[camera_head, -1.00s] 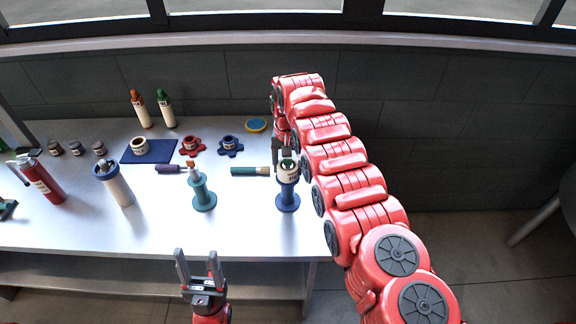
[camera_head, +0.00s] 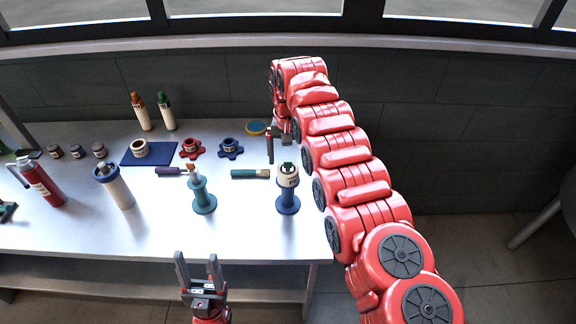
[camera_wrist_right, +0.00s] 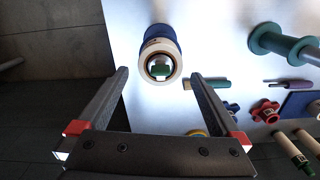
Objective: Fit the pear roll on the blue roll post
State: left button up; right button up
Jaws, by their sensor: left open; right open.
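The pear roll (camera_head: 288,175), a cream ring with a dark label, sits around the top of the blue roll post (camera_head: 287,204), with a green tip showing in its middle. In the right wrist view the pear roll (camera_wrist_right: 160,62) is seen end-on, with the blue post (camera_wrist_right: 160,34) behind it. My right gripper (camera_head: 278,148) is open and empty, up behind the roll and apart from it. Its fingers stand either side of the roll in the wrist view. My left gripper (camera_head: 197,260) is open and empty in front of the table's front edge.
A teal post (camera_head: 203,195) stands to the left. A teal-handled brush (camera_head: 249,174) lies between the posts. A blue mat (camera_head: 128,156) bears another cream ring (camera_head: 140,148).

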notch_tip(320, 180, up, 13)
jog(key=p, duration=1.1)
jog(key=shift+f+p, duration=0.15)
jog(key=shift+p, duration=0.15)
jog(key=shift+f, duration=0.1)
